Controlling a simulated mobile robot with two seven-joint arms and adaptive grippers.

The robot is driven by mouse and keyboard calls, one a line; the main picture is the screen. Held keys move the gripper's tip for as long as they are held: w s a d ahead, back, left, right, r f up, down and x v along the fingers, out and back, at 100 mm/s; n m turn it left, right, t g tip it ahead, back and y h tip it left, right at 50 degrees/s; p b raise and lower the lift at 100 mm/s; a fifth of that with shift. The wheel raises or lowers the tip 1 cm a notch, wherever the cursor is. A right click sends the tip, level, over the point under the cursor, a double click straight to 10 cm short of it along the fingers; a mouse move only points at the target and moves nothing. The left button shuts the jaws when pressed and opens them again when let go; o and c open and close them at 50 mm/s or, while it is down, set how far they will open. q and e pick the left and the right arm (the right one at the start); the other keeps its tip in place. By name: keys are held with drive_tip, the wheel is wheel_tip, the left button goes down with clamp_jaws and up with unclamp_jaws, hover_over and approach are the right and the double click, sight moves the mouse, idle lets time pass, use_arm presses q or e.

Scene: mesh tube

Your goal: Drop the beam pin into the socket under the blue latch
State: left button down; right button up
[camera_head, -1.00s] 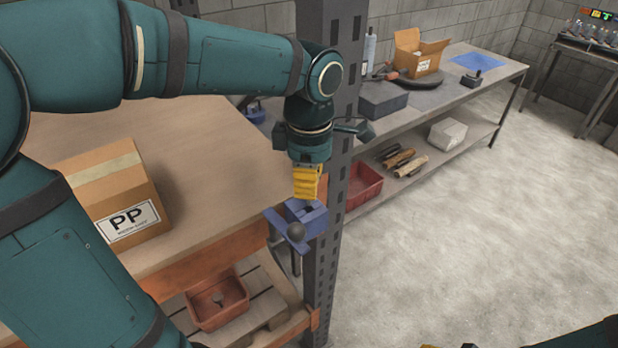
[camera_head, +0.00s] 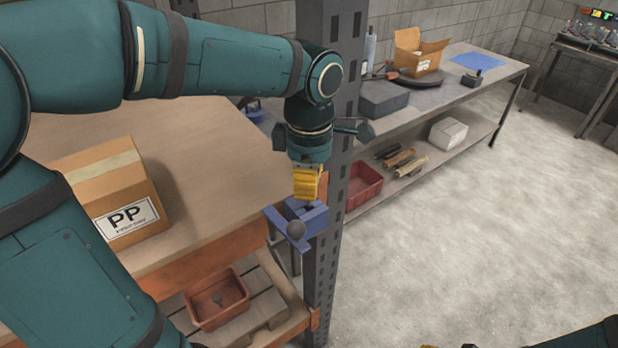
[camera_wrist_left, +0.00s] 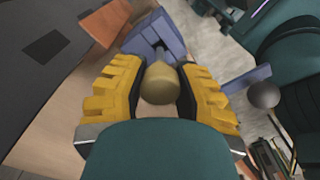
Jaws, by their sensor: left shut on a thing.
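My left gripper (camera_head: 307,184) has yellow fingers and points down just above the blue latch fixture (camera_head: 314,219) on the grey upright. In the left wrist view the fingers are closed around the tan rounded head of the beam pin (camera_wrist_left: 160,84). The blue fixture (camera_wrist_left: 153,37) shows just beyond the pin; its socket and the pin's lower end are hidden, so I cannot tell whether the pin is in it. A grey ball knob (camera_head: 296,231) sits by the blue latch arm (camera_head: 278,217). Only a sliver of my right gripper (camera_head: 447,346) shows at the bottom edge.
The perforated grey upright (camera_head: 340,165) stands right beside my left gripper. A cardboard box marked PP (camera_head: 113,180) stands on the wooden table (camera_head: 215,170) at left. A red bin (camera_head: 218,298) sits on the lower shelf. Open floor lies to the right.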

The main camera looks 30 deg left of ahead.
sight(309, 204)
use_arm(q)
drive_tip(key=shift+f+b, duration=1.95)
drive_tip(key=shift+f, duration=0.55)
drive_tip(key=c, duration=0.7)
unclamp_jaws()
wheel_tip(309, 204, up, 12)
drive_tip(key=shift+d+r, duration=0.1)
